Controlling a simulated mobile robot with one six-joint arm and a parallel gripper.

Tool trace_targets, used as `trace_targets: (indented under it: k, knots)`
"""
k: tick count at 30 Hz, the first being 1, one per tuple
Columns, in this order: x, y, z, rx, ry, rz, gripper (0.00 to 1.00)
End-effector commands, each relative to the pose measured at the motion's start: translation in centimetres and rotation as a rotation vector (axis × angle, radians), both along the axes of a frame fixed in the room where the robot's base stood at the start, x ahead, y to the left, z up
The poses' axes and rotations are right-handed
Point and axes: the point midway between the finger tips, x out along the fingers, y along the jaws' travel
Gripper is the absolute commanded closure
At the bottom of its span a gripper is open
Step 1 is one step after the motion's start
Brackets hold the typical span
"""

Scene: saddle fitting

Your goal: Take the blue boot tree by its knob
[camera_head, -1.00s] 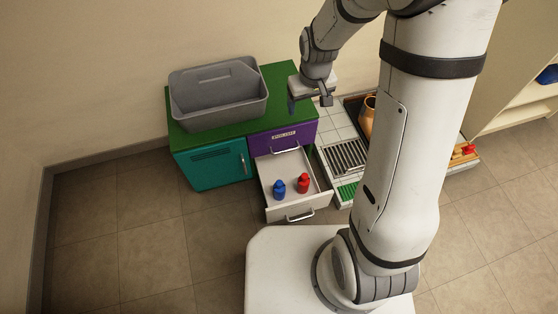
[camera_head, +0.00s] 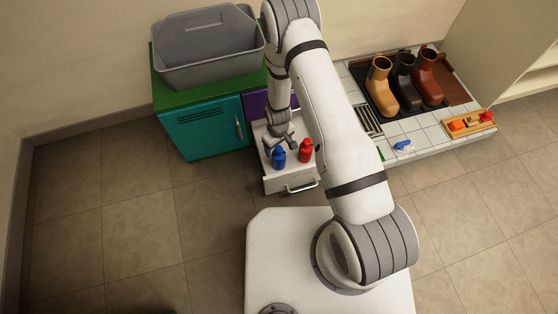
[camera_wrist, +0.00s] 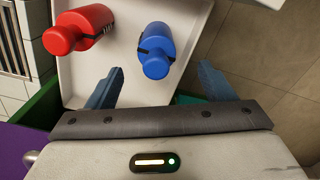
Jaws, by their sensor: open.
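The blue boot tree (camera_head: 278,158) stands in the open white drawer (camera_head: 299,177), next to a red one (camera_head: 305,150) of like shape on its right. In the wrist view the blue boot tree (camera_wrist: 158,42) shows its body, a black band and its rounded knob, which faces my gripper. My gripper (camera_head: 280,143) is just over the drawer, behind the blue boot tree. In the wrist view its two fingers (camera_wrist: 160,70) are open and empty, with the knob between them in the picture. I cannot tell the height gap. The red one (camera_wrist: 80,28) is outside the left finger.
The drawer is in a cabinet with a teal door (camera_head: 205,128) and a grey bin (camera_head: 207,50) on top. At right, a tiled bench (camera_head: 425,137) holds several boots (camera_head: 402,82), a small blue object (camera_head: 403,146) and a wooden tray (camera_head: 470,123). The floor in front is clear.

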Motion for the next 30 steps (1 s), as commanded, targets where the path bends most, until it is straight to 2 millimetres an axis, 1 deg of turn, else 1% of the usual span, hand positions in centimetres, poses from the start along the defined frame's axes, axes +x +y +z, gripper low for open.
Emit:
trace_targets:
  k: [1,5,7,12,14,16,22,30]
  knots:
    - [0.0,0.0,-0.8,-0.001,0.001,0.000,0.24]
    - [0.1,-0.1,-1.8,-0.001,0.001,0.000,0.24]
    - [0.3,-0.1,-2.6,-0.001,0.001,-0.001,0.24]
    - [0.6,-0.2,-5.3,-0.001,0.002,0.000,0.24]
    - [0.6,-0.2,-5.9,-0.001,0.002,0.000,0.24]
    - [0.6,-0.2,-6.3,-0.001,0.002,0.000,0.24]
    - [0.6,-0.1,-6.1,-0.001,0.000,0.000,0.24]
    - [0.6,-0.1,-6.1,-0.001,0.000,0.001,0.46]
